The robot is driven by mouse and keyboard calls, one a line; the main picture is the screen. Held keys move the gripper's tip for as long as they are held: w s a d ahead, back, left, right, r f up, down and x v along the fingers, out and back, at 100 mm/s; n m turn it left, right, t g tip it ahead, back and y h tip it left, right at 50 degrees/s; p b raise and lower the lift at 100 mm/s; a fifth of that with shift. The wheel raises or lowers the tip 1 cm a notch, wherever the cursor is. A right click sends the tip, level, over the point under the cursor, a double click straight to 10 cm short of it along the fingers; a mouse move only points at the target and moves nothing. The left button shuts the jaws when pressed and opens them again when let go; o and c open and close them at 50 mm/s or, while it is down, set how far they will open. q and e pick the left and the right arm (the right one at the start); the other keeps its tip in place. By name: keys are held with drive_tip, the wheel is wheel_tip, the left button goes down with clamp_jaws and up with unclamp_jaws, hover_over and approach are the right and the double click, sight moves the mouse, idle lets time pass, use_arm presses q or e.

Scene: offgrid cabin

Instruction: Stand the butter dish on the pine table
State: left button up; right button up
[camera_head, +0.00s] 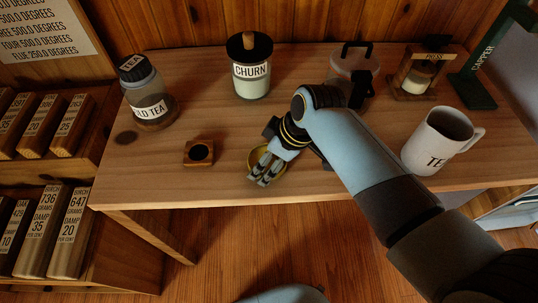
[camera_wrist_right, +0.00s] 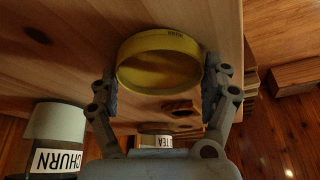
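A yellow round shallow dish (camera_wrist_right: 160,72) with tiny dark lettering on its rim sits between the two fingers of my right gripper (camera_wrist_right: 160,92) in the right wrist view. The fingers press on opposite sides of it, so the gripper looks shut on it. I take it as the butter dish. In the head view the dish's yellow rim (camera_head: 252,160) shows partly behind my right gripper (camera_head: 264,167), over the front middle of the pine table (camera_head: 225,187). I cannot tell whether the dish touches the tabletop. My left gripper is not in view.
A small wooden block (camera_head: 198,152) is left of the dish. A cold tea jar (camera_head: 148,95) and a churn (camera_head: 250,72) stand behind. The table's front edge is close.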

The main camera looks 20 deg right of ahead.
drive_tip(key=shift+o, duration=1.4)
drive_tip(key=shift+r, duration=0.15)
drive_tip(key=p+v, duration=0.1)
drive_tip(key=v, duration=1.1)
